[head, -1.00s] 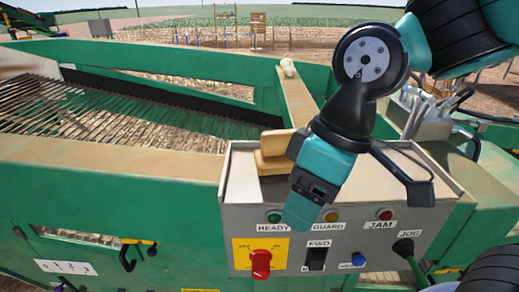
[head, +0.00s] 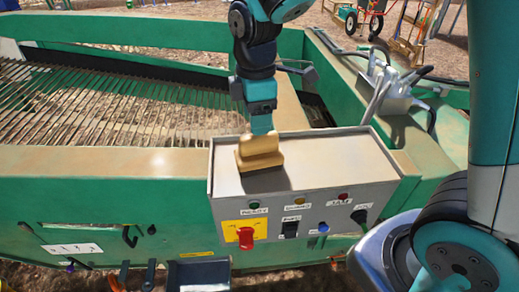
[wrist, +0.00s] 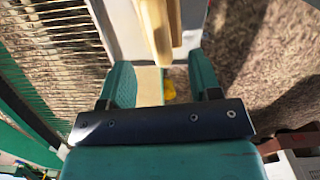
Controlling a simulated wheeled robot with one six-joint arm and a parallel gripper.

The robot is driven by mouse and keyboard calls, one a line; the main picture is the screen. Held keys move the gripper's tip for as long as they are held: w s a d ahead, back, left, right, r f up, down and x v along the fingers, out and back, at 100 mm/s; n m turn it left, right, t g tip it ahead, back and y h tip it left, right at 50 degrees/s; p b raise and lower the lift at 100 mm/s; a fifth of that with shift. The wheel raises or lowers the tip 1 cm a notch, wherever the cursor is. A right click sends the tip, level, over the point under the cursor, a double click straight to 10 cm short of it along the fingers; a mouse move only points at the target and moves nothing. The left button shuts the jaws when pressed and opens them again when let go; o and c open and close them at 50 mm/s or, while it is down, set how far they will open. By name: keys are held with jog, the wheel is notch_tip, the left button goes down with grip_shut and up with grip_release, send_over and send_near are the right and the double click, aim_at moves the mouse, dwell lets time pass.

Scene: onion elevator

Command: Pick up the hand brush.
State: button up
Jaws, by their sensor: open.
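The hand brush (head: 259,153) is a tan wooden block with a raised grip. It rests on the left end of the grey control box's top (head: 335,160). In the wrist view the brush (wrist: 158,25) shows at the top, just beyond the fingertips and roughly in line with the gap. My gripper (head: 262,122) is above and at the far side of the brush in the head view, pointing down and hiding a little behind it. In the wrist view its two teal fingers (wrist: 161,65) are spread apart with nothing held between them.
The box front carries a red switch (head: 246,238), lamps, buttons and a cable. Green machine walls (head: 110,205) surround a rod conveyor (head: 110,105) at left. A metal fitting with hoses (head: 385,92) stands at right. The box top right of the brush is bare.

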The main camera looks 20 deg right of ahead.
aim_at(259, 141)
jog(key=f+p, duration=0.2)
jog(key=f, duration=0.5)
jog(key=shift+d+f, duration=0.15)
jog(key=shift+d, duration=0.05)
grip_shut()
notch_tip(259, 141, up, 20)
jog(key=b, duration=0.3)
jog(key=c, duration=0.9)
grip_release()
jog(key=shift+s, duration=0.1)
